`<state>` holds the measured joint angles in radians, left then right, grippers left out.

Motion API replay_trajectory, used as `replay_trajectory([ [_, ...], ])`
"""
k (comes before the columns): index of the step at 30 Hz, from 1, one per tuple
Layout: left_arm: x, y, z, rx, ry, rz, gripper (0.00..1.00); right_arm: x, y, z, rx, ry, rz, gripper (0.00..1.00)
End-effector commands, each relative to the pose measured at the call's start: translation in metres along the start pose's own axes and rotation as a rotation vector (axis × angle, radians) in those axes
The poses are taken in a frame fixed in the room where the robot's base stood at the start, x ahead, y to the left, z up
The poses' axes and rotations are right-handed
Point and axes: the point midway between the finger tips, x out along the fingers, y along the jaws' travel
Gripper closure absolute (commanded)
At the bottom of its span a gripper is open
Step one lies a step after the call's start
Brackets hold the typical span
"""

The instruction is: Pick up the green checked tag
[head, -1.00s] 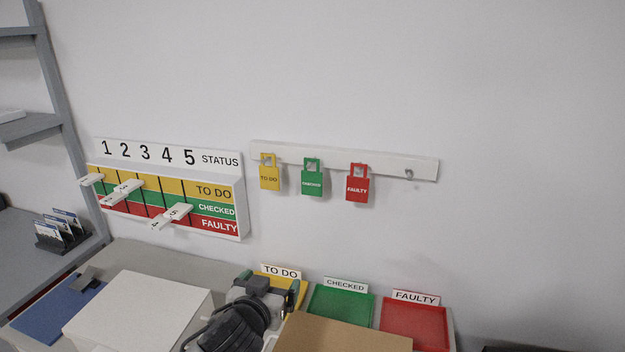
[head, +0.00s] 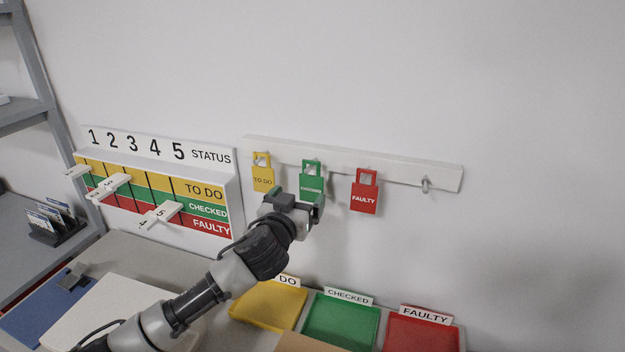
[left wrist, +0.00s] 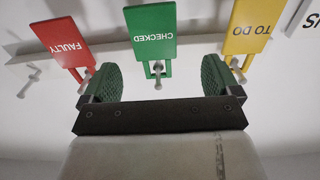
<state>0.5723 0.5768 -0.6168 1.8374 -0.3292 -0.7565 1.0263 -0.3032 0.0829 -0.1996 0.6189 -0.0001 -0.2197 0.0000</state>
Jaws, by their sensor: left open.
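The green checked tag (head: 312,183) hangs from a hook on the white wall rail (head: 400,172), between the yellow to-do tag (head: 262,173) and the red faulty tag (head: 364,192). My left gripper (head: 312,205) is at the lower part of the green tag and hides some of it in the head view. In the left wrist view the green tag (left wrist: 152,35) appears upside down, centred between the two open green-padded fingers (left wrist: 158,80). The fingers stand apart from it on both sides. My right gripper does not show.
The yellow (head: 268,306), green (head: 340,322) and red (head: 420,334) trays stand on the bench below. A status board (head: 160,185) with white sliders is on the wall at left. The rightmost hook (head: 425,185) is empty.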

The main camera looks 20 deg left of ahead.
Motion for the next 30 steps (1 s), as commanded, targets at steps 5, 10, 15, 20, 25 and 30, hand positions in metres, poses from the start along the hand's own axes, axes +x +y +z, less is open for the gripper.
replay_trajectory([
  [5, 0.015, 0.000, -0.001, 0.001, 0.001, -0.001, 0.08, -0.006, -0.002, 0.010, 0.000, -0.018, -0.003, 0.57],
  [10, 0.029, 0.003, -0.004, 0.001, 0.000, 0.000, 0.08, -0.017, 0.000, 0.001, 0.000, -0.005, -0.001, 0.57],
  [15, 0.052, 0.007, -0.002, 0.002, 0.000, -0.001, 0.08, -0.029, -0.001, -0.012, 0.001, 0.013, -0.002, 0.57],
  [20, 0.065, 0.007, 0.001, 0.001, -0.001, 0.000, 0.08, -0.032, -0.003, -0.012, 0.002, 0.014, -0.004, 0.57],
  [25, 0.067, 0.007, 0.002, 0.001, 0.000, 0.001, 0.08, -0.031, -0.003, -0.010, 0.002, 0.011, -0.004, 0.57],
  [30, 0.067, 0.007, 0.002, 0.001, -0.001, 0.000, 0.18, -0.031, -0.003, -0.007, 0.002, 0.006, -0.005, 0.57],
])
